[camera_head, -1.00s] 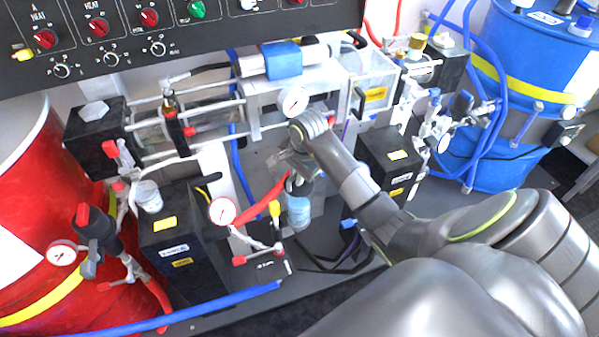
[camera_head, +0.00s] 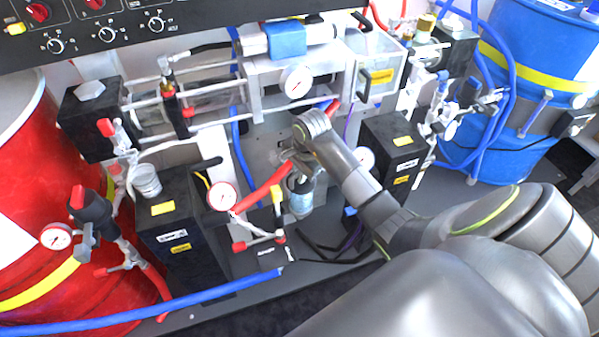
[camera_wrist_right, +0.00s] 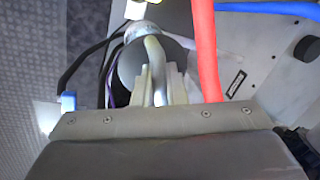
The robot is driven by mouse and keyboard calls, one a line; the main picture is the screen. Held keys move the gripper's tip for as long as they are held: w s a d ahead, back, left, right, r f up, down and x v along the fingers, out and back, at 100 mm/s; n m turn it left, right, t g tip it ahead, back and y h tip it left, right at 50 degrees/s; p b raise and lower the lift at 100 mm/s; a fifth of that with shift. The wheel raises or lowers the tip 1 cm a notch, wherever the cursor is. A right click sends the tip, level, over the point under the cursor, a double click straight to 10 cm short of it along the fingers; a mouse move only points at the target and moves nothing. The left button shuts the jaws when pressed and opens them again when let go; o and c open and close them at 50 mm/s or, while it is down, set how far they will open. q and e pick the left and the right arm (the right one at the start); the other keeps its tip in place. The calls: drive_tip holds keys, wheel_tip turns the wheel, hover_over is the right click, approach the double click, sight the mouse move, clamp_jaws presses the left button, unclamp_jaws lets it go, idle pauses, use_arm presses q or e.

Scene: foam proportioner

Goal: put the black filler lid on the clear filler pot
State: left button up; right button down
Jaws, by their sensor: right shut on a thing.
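The clear filler pot (camera_head: 301,204) with pale blue contents stands on the low deck at the middle of the head view. My right gripper (camera_head: 299,164) is directly above it, shut on the black filler lid (camera_head: 302,185). The lid appears at the pot's mouth; I cannot tell whether it is seated. In the right wrist view, my gripper fingers (camera_wrist_right: 160,88) close around a pale curved stem over a round greyish top (camera_wrist_right: 132,66), which looks like the lid. Most of the pot is hidden there. My left gripper is not in view.
A red hose (camera_head: 262,188) runs close to the pot's left and also shows in the wrist view (camera_wrist_right: 207,50). Black boxes stand left (camera_head: 180,235) and right (camera_head: 392,150). A gauge (camera_head: 222,196) and small valves crowd the left front.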

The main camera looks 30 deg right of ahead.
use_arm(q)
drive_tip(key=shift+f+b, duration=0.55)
use_arm(e)
drive_tip(key=shift+f, duration=0.55)
drive_tip(key=c, duration=1.4)
unclamp_jaws()
drive_tip(key=shift+r, duration=0.2)
wheel_tip(320, 180, up, 8)
drive_tip(key=s, duration=0.2)
wheel_tip(320, 180, up, 7)
drive_tip(key=p, duration=0.6)
hover_over(304, 185)
drive_tip(key=s, duration=0.1)
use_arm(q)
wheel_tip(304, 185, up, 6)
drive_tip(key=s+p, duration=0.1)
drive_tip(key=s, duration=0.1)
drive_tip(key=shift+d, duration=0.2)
use_arm(e)
drive_tip(key=shift+s+r, duration=0.4)
drive_tip(key=shift+r, duration=0.45)
